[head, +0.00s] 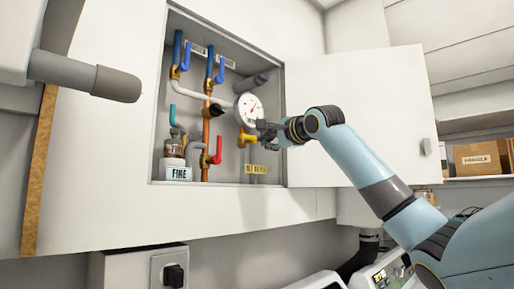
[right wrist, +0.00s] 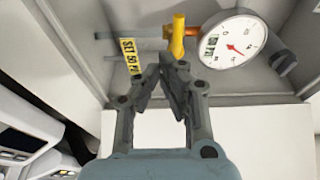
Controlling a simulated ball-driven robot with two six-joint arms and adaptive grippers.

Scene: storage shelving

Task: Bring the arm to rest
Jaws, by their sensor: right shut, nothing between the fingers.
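My right arm (head: 365,165) reaches in from the lower right to the open wall cabinet (head: 225,45). My right gripper (head: 262,133) is shut and empty, in front of the cabinet's right side, by the white gauge (head: 249,106) and the yellow valve handle (head: 247,138). In the right wrist view the gripper's fingertips (right wrist: 173,62) meet just below the yellow handle (right wrist: 178,38); I cannot tell whether they touch it. The gauge (right wrist: 234,42) is right of them, and a yellow label (right wrist: 130,56) is left. My left gripper is not in view.
Inside the cabinet are blue handles (head: 186,55), a red handle (head: 216,150), a teal handle (head: 173,115) and a copper pipe (head: 206,130). The open door (head: 365,100) stands behind my right arm. A cardboard box (head: 478,158) is on a shelf at right.

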